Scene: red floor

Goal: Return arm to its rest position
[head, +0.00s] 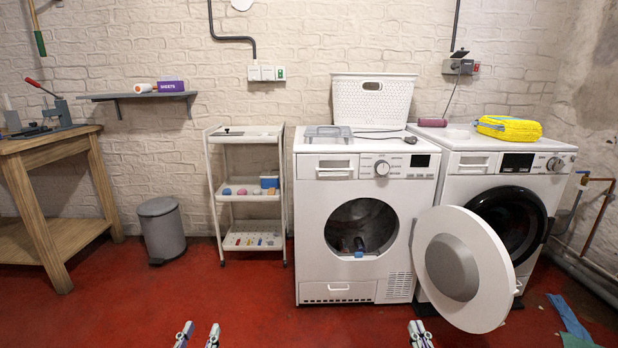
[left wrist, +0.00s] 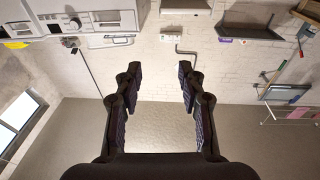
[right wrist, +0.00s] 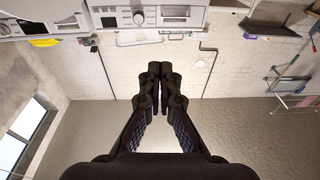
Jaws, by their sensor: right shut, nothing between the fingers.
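My left gripper (head: 198,337) shows at the bottom edge of the head view, left of centre, over the red floor. Its two fingertips stand apart with nothing between them. The left wrist view also shows its fingers (left wrist: 160,78) wide apart and empty. My right gripper (head: 420,335) shows at the bottom edge, right of centre, in front of the two machines. Its fingertips are together. In the right wrist view its fingers (right wrist: 160,72) meet at the tips and hold nothing. The arms behind the grippers are mostly hidden below the head view.
A dryer (head: 312,230) stands ahead, beside a washing machine (head: 563,178); a round white door (head: 488,300) stands open in front. A white trolley (head: 211,190), a grey bin (head: 161,232) and a wooden workbench (head: 36,210) are further left. The red floor (head: 120,310) is clear at front left.

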